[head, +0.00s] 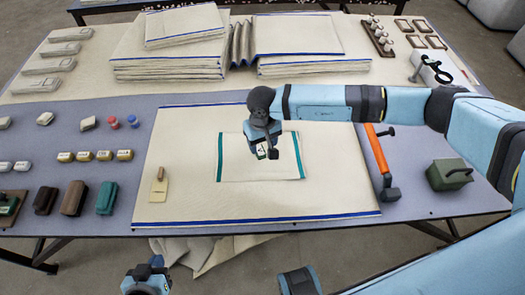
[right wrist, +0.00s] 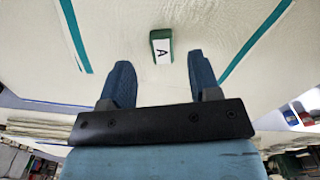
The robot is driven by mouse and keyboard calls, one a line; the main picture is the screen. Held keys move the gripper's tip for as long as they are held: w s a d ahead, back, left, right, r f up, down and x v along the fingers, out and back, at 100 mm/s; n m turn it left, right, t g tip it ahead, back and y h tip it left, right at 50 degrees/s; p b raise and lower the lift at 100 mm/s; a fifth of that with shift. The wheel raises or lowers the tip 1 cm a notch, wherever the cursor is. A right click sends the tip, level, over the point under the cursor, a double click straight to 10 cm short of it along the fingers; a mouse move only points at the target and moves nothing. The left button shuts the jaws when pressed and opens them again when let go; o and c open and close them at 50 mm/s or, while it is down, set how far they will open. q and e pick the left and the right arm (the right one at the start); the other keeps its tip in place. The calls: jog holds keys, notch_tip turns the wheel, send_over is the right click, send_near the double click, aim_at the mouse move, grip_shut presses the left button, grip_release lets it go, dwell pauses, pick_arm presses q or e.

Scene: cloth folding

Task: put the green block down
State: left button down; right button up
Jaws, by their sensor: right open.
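A small green block (right wrist: 161,46) with a white label marked "A" shows just beyond my right fingertips in the right wrist view. It rests on a small cream cloth (head: 235,168) with green side edges. In the head view my right gripper (head: 266,152) hangs over this cloth and partly hides the block. In the right wrist view my right gripper (right wrist: 161,78) is open, with nothing between its fingers. Part of my left arm's end, the left gripper (head: 147,280), shows at the bottom edge; its fingers cannot be made out.
The small cloth lies on a larger blue-edged cloth (head: 180,130). Folded cloth stacks (head: 170,60) stand behind. Several blocks (head: 73,198) lie at the left. An orange-handled tool (head: 377,150) and a dark green box (head: 448,174) lie at the right. A wooden tag (head: 158,187) lies on the large cloth.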

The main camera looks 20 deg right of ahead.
aim_at(262, 155)
notch_tip(262, 155, up, 6)
jog(key=shift+r, duration=0.2)
dwell(0.5)
